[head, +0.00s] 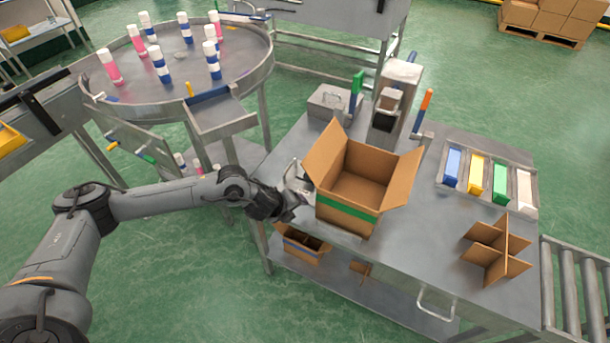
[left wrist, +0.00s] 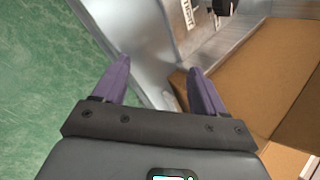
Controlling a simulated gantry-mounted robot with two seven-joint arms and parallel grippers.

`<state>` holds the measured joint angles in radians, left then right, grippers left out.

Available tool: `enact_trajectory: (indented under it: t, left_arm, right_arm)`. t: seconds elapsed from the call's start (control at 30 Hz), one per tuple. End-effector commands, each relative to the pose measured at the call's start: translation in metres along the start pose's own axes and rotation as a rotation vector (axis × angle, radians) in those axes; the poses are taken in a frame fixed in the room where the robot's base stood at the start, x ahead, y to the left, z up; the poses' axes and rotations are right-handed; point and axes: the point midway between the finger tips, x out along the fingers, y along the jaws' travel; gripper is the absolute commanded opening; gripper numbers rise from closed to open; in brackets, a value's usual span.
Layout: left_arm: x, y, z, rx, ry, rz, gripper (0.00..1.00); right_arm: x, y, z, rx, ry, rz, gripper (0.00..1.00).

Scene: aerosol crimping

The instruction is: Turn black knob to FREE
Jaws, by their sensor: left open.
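A black knob-like part (left wrist: 222,6) shows at the top edge of the left wrist view, partly cut off. A pale label plate (left wrist: 187,14) with dark lettering, too small to read, is left of it. I cannot tell the knob's setting, and I cannot make it out in the head view. My left gripper (left wrist: 158,70) is open and empty, its two purple fingers apart, with the knob beyond and to the right of the fingertips. In the head view the left gripper (head: 298,190) is at the table's left edge beside the open carton. My right gripper is not in view.
The open cardboard carton (head: 347,211) stands close right of the left gripper. The metal table (head: 415,225) also bears a crimping machine (head: 402,75), a tray of coloured blocks (head: 452,193) and a cardboard divider (head: 487,252). A round table (head: 130,90) with bottles is at upper left.

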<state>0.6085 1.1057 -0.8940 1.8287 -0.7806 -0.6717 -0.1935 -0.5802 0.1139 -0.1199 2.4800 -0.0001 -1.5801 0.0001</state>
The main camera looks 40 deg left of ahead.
Motion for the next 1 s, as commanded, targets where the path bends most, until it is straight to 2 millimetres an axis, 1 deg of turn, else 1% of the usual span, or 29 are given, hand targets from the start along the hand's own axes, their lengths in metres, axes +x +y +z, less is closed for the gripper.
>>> enact_trajectory:
  t: [0.03, 0.1, 0.17, 0.2, 0.33, 0.4, 0.43, 0.5, 0.6, 0.67, 0.87, 1.0]
  left_arm:
    - [0.004, -0.003, 0.009, -0.142, 0.03, 0.008, 0.71]
    - [0.006, -0.008, 0.021, -0.362, 0.08, 0.025, 0.71]
    - [0.006, -0.013, 0.033, -0.559, 0.124, 0.045, 0.71]
    - [0.006, -0.015, 0.042, -0.693, 0.154, 0.061, 0.71]
    - [-0.001, -0.026, 0.071, -1.118, 0.269, 0.122, 0.71]
    - [-0.007, -0.032, 0.088, -1.305, 0.338, 0.149, 0.71]
    - [-0.01, -0.034, 0.093, -1.358, 0.363, 0.156, 0.71]
    - [-0.015, -0.038, 0.107, -1.426, 0.407, 0.15, 0.71]
    - [-0.018, -0.044, 0.124, -1.476, 0.437, 0.116, 0.71]
    - [-0.019, -0.049, 0.129, -1.491, 0.452, 0.092, 0.71]
    - [-0.007, -0.054, 0.123, -1.49, 0.461, 0.085, 0.71]
    - [0.011, -0.058, 0.116, -1.488, 0.46, 0.086, 0.71]
  right_arm:
    - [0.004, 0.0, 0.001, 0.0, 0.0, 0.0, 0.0]
    - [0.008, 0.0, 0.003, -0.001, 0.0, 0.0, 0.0]
    - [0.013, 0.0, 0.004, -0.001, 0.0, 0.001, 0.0]
    - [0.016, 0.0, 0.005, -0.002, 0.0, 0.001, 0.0]
    - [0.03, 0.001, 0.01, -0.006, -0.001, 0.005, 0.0]
    - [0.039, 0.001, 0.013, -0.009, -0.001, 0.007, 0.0]
    - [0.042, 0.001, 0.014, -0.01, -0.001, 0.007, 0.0]
    - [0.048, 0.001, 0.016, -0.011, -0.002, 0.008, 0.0]
    - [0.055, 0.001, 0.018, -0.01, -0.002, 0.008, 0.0]
    - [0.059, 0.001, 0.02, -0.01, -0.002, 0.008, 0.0]
    - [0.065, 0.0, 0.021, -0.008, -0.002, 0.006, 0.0]
    - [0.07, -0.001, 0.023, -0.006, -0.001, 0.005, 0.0]
